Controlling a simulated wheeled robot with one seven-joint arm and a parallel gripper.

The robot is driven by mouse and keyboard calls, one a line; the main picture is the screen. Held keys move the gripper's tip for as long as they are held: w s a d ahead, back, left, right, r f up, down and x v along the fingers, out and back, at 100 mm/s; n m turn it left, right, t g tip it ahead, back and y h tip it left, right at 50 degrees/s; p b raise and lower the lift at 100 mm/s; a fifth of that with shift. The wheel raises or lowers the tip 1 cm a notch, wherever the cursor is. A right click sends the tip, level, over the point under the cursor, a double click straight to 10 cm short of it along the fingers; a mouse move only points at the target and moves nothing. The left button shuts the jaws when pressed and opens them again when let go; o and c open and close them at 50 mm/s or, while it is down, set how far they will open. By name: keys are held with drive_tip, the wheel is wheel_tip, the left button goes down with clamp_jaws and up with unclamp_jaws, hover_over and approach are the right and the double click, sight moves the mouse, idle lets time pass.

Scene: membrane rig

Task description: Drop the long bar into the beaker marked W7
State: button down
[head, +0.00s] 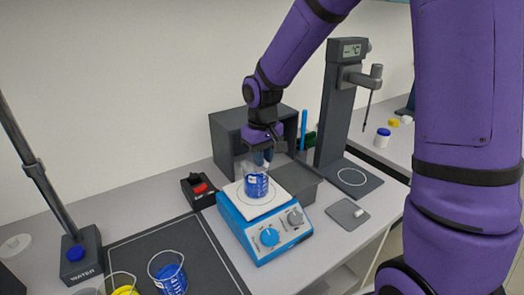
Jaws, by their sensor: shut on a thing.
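A clear beaker (256,186) with blue liquid and white marks stands upright on the white top of a blue stirrer (266,228). I cannot read its marking. My gripper (262,160) points down right at this beaker's mouth. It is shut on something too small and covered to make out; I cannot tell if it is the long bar. A second beaker with blue liquid (170,276) stands on the dark mat at the front, its marking unreadable. A beaker with yellow liquid (123,289) is cut by the bottom edge. A small white bar (359,212) lies on a grey pad (347,215).
A grey box-like housing (228,143) stands behind the stirrer. A dark stand with a display and probe (340,110) rises at the right. A black holder with a red part (199,190) sits left of the stirrer. The dark mat (150,247) has bare room.

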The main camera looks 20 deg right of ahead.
drive_tip(key=c, duration=1)
unclamp_jaws()
wheel_tip(320, 180, up, 11)
drive_tip(key=shift+f, duration=0.15)
